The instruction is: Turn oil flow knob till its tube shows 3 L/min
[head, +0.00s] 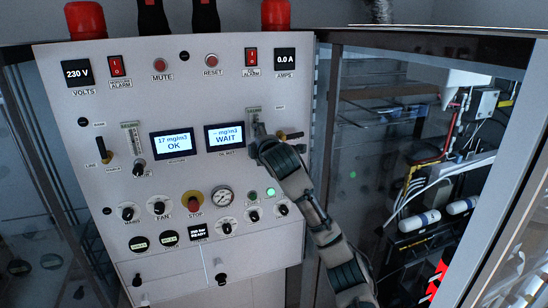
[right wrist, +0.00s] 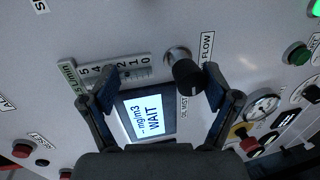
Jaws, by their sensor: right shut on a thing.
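The oil flow tube (right wrist: 128,72) is a clear scale marked 0 to 5 L/min in the right wrist view. It also shows in the head view (head: 254,115), partly covered by my gripper; its reading is too small to tell. The black oil flow knob (right wrist: 187,73), labelled FLOW, sits beside the tube's zero end. My right gripper (right wrist: 160,90) is at the panel and shut on the knob, with one fingertip close against the knob and the other over the tube. In the head view my right gripper (head: 264,142) hides the knob. My left gripper is not in view.
The oil mist display (head: 225,137) reads WAIT. A red stop button (head: 193,205) and a gauge (head: 222,196) sit below. A glass cabinet (head: 420,150) stands on the right.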

